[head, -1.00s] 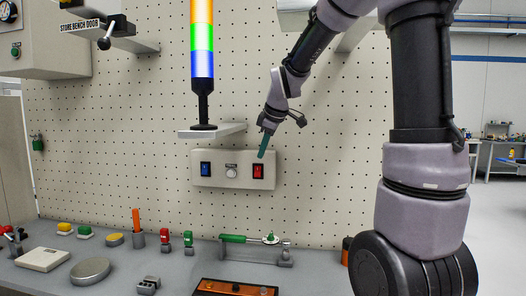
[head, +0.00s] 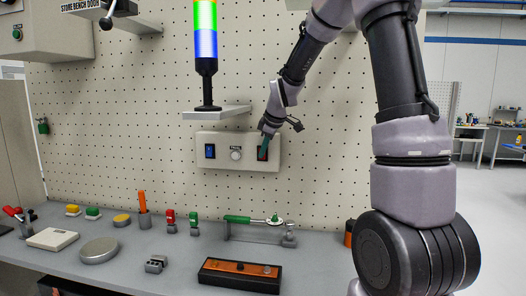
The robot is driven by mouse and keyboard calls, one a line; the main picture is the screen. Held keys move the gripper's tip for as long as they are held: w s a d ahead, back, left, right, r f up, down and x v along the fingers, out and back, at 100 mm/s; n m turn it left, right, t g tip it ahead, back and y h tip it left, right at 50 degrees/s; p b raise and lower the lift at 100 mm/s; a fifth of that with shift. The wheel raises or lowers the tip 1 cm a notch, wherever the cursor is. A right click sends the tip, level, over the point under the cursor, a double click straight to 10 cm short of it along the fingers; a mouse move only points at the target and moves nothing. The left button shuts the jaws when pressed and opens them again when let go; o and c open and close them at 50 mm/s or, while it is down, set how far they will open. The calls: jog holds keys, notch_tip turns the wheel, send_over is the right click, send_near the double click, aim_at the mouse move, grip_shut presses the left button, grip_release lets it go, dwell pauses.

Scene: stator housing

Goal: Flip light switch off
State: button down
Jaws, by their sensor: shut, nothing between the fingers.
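A beige switch box (head: 220,163) is mounted on the pegboard. It carries a blue rocker switch (head: 210,151) on the left, a round white knob (head: 236,153) in the middle and a red rocker switch (head: 262,154) on the right. My gripper (head: 263,156) is shut and empty, with its green fingertips in front of the red switch. The fingers hide much of that switch, and I cannot tell whether they touch it. The blue switch is in clear view.
A stack light (head: 206,50) stands on a small shelf (head: 216,114) above the box. The grey bench (head: 120,271) below holds buttons, a toggle clamp (head: 250,221) and an orange-topped box (head: 240,274). The pegboard around the switch box is mostly free.

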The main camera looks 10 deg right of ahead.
jog(key=shift+w+f, duration=0.2)
jog(key=shift+r, duration=0.15)
jog(key=shift+d+r, duration=0.1)
jog(key=shift+r, duration=0.6)
